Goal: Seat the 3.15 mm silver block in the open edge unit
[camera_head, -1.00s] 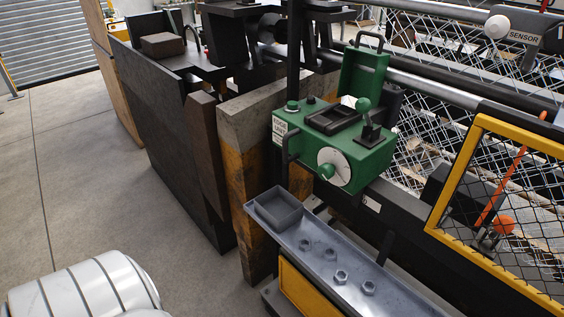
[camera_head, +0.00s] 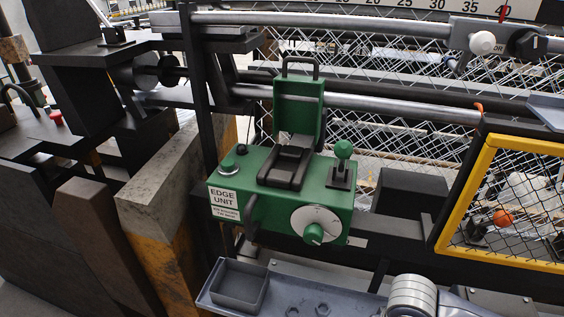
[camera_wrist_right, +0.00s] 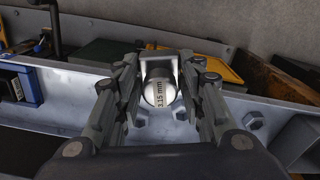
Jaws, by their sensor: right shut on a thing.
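The silver block (camera_wrist_right: 158,92), marked "3.15 mm", is held between the fingers of my right gripper (camera_wrist_right: 160,80) in the right wrist view. It is above the grey tray (camera_wrist_right: 230,105). The green edge unit (camera_head: 225,172) is in the middle of the head view with its lid (camera_head: 299,108) raised and a dark slot (camera_head: 286,165) on top. A dial and a ball-topped lever are on the unit. Part of my right arm shows at the bottom right of the head view; its gripper is hidden there. My left gripper is not in view.
The grey shelf (camera_head: 290,278) below the unit carries a small open bin (camera_head: 240,284) and hex nuts. A yellow-framed mesh guard (camera_head: 470,185) stands to the right of the unit. A concrete-topped post (camera_head: 160,190) stands to the left. Rails run behind.

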